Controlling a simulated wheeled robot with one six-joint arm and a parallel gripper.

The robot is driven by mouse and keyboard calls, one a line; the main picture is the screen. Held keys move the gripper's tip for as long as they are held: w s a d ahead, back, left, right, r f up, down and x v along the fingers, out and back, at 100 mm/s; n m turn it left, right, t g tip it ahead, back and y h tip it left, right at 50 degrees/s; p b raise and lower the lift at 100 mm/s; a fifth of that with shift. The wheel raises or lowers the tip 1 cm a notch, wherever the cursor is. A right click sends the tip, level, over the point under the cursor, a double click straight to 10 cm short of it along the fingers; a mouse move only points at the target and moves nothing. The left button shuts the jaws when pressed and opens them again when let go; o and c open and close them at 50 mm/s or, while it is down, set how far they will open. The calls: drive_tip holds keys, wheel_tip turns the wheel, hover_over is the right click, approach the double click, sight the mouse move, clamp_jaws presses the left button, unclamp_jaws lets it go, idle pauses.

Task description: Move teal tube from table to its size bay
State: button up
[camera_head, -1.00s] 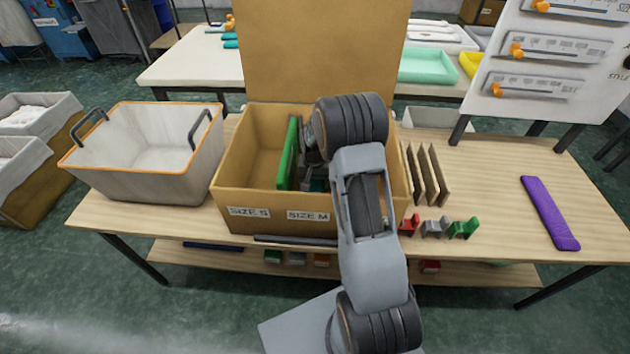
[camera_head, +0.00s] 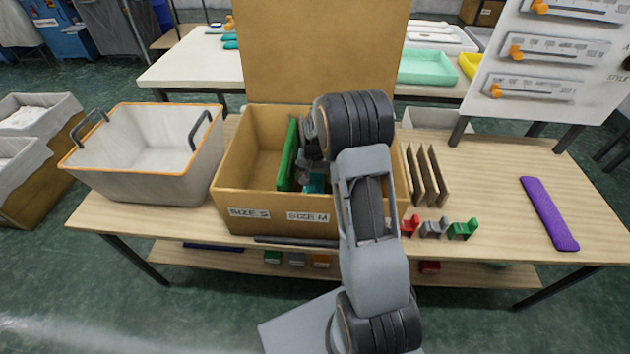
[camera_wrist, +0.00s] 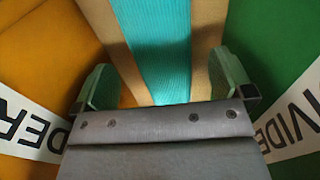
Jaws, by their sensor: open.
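The teal tube (camera_wrist: 163,45) is ribbed and lies between two dividers in the wrist view, with bare cardboard on both sides of it. A small teal patch (camera_head: 316,183) shows inside the cardboard box (camera_head: 250,225), in the bay labelled SIZE M. My arm hides most of the tube in the head view. My gripper (camera_wrist: 163,78) is open, with one finger on each side of the tube and gaps between. An orange divider (camera_wrist: 45,50) is on the left and a green divider (camera_wrist: 285,50) on the right in the wrist view.
The SIZE S bay left of the green divider looks empty. A white basket (camera_head: 145,160) stands left of the box. Spare brown dividers (camera_head: 425,178), small clips (camera_head: 435,228) and a purple tube (camera_head: 549,213) lie on the right. The box's raised back flap (camera_head: 320,50) stands behind.

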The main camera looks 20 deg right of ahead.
sight(314, 184)
wheel_tip(314, 184, up, 9)
drive_tip(key=shift+f, duration=0.15)
drive_tip(key=shift+p, duration=0.3)
idle(0.3)
